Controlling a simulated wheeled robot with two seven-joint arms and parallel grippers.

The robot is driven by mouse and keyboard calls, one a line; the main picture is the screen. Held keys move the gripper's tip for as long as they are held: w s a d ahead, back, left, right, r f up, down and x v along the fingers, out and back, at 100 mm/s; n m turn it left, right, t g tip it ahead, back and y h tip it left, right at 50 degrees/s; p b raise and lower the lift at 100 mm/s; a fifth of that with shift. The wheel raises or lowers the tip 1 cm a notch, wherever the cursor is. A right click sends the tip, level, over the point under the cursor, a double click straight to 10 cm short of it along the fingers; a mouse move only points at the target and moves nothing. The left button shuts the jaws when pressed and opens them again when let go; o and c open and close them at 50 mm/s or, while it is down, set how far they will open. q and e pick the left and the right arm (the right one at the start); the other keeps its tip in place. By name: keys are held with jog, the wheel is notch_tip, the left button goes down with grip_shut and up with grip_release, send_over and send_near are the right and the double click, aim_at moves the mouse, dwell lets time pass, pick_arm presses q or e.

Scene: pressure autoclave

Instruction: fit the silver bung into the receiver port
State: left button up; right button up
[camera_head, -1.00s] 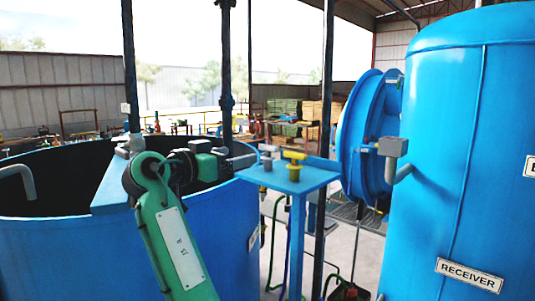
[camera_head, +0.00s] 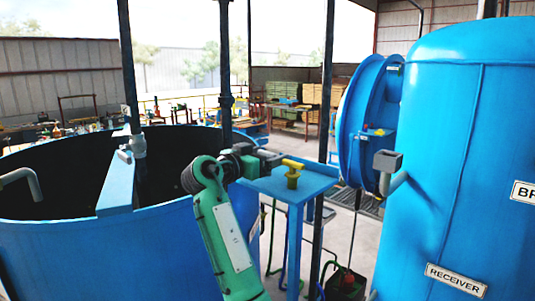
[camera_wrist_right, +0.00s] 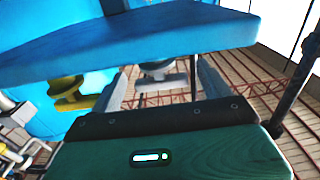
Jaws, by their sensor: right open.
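The silver bung (camera_wrist_right: 157,72) shows in the right wrist view beyond and between the two grey fingers. In the head view it is hidden behind my right gripper (camera_head: 270,158). That gripper is open at the left side of the small blue stand. The fingers (camera_wrist_right: 160,92) also show in the right wrist view, with no grip on the bung. The blue receiver tank (camera_head: 450,130) stands at the right. A grey elbow pipe with a boxy top (camera_head: 388,161) sticks out from its left side; I cannot tell whether this is the port. My left gripper is out of view.
A yellow bung (camera_head: 292,171) stands on the blue stand (camera_head: 318,176), close to the right of my gripper; it also shows in the wrist view (camera_wrist_right: 70,93). A large open blue vat (camera_head: 110,245) fills the left. A round blue door (camera_head: 361,120) is beside the receiver.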

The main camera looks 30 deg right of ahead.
jog(key=shift+w+d, duration=0.1)
jog(key=shift+d, duration=0.25)
jog(key=c, duration=1.1)
jog(key=shift+a+r, duration=0.1)
